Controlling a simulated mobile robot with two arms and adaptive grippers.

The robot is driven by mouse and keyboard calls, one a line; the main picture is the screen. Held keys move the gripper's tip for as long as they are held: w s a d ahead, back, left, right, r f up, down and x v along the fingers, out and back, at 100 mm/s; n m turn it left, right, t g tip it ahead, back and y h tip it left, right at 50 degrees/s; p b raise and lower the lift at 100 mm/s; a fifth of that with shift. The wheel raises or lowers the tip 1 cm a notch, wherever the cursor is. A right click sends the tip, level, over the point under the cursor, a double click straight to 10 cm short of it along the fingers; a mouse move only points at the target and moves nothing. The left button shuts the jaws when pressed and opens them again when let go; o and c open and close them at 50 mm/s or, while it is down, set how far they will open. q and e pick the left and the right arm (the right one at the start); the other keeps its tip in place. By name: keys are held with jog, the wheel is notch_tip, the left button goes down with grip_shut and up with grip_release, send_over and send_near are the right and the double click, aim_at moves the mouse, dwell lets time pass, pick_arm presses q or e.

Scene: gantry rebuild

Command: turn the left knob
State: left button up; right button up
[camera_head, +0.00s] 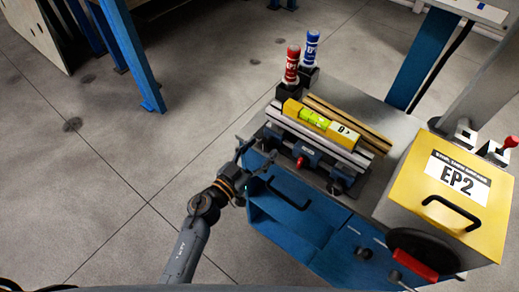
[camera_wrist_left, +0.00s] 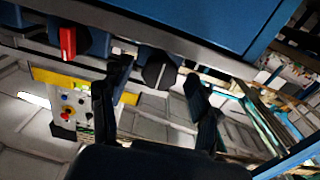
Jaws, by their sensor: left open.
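The left knob (camera_wrist_left: 160,70) is black and faceted, with a pale line across its face, and shows in the left wrist view under a blue edge. My left gripper (camera_head: 256,151) is at the left end of the clamp rail, in front of the left blue block (camera_head: 272,133). In the left wrist view its two dark fingers (camera_wrist_left: 157,80) are spread, one on each side of the knob. A gap shows between each finger and the knob; I cannot tell how deep the fingers reach. A red knob (camera_head: 299,162) sits on the middle block and also shows in the left wrist view (camera_wrist_left: 68,42). My right gripper is out of view.
A yellow spirit level (camera_head: 318,122) lies on the rail. Red (camera_head: 292,65) and blue (camera_head: 311,47) bottles stand behind it. A yellow EP2 box (camera_head: 410,190) is at right. Blue drawers (camera_head: 290,215) are below the rail. Open floor lies left of the bench.

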pick_arm(q)
jog(key=c, duration=1.2)
jog(key=shift+m+p, duration=0.45)
jog(key=shift+m, duration=1.75)
jog(key=o, duration=1.2)
jog(key=v, duration=1.2)
